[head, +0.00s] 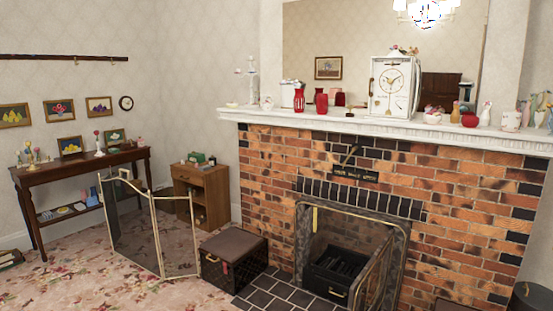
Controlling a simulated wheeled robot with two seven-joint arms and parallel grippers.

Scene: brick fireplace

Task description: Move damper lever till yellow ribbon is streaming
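The damper lever (350,155) is a small brass-coloured bar on a patch of dark bricks in the chimney breast, above the fireplace opening. It looks tilted, with its upper end to the right. A dark plate with small lettering (355,174) sits just below it; I cannot read the text. A narrow yellow ribbon (315,219) hangs about straight down at the upper left of the fireplace opening. Neither of my grippers shows in the head view.
A black grate (338,270) stands in the fireplace, with a glass-and-brass door (374,273) open at its right. A folding screen (150,235) and a dark box (233,258) stand left of the tiled hearth (285,297). Floral carpet (75,280) is clear at the front left.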

